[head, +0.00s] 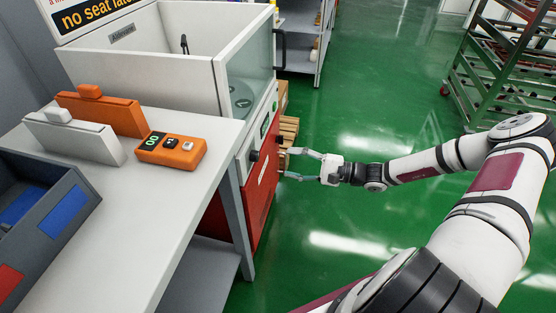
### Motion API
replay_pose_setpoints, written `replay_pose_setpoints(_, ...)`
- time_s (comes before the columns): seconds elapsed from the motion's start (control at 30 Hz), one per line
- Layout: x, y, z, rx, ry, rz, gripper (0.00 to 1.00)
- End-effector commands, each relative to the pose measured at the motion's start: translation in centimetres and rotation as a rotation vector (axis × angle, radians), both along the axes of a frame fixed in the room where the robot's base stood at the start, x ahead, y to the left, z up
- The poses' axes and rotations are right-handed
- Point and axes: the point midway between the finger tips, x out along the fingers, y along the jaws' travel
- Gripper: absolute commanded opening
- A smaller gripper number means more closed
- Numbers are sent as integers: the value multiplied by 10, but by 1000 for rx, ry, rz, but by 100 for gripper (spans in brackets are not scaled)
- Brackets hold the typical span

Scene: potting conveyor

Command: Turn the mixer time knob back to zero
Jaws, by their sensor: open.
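The mixer (140,75) is a white open-topped cabinet with a clear side panel, and a red front below. Its control strip on the right side carries a dark round knob (254,156) and a second dark knob (279,139) farther along. I cannot read their markings or tell which one sets time. My gripper (286,163) is open and empty, with two fingers pointing left at the red front. Its fingertips are close to the panel, near the second knob; I cannot tell whether they touch anything.
Green floor is clear between.

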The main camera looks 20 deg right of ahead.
Motion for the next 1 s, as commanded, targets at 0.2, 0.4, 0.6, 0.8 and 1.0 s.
replay_pose_setpoints(0.2,-12,-16,0,0,0,0,50)
replay_pose_setpoints(0.4,-13,-18,0,0,0,1,50)
replay_pose_setpoints(0.6,-13,-18,0,0,0,0,50)
replay_pose_setpoints(0.8,-13,-17,1,-5,1,8,50)
replay_pose_setpoints(1.0,-26,2,18,-97,21,143,50)
